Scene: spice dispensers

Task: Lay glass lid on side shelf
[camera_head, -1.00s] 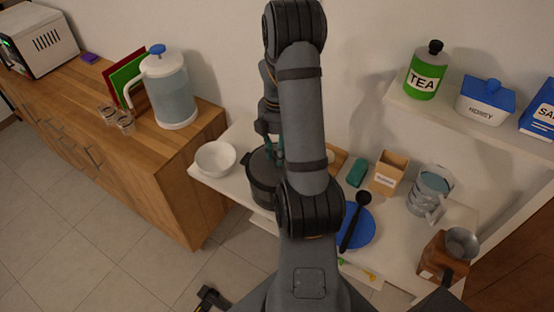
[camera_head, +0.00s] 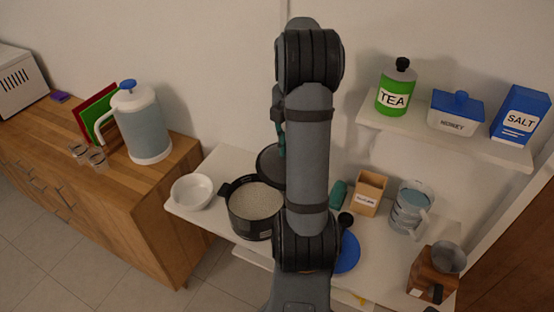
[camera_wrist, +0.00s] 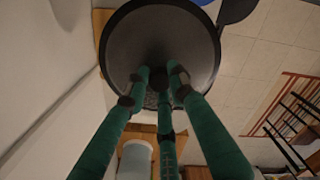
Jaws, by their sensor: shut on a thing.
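The round dark-rimmed glass lid (camera_head: 269,163) is off the pot, behind and to the right of it, partly hidden by my arm. In the wrist view the lid (camera_wrist: 130,45) fills the upper middle. My gripper (camera_wrist: 158,88) has green fingers closed around the lid's knob. In the head view only a bit of green finger (camera_head: 281,140) shows beside my arm. The black pot (camera_head: 250,229) stands uncovered on the white side shelf (camera_head: 225,163), with pale grainy contents (camera_head: 257,199) showing.
A white bowl (camera_head: 191,191) stands left of the pot. Right of my arm are a wooden box (camera_head: 368,192), a glass jug (camera_head: 409,208), a blue plate (camera_head: 347,254) and a brown grinder (camera_head: 433,270). A wall shelf (camera_head: 440,140) holds tea, honey and salt containers.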

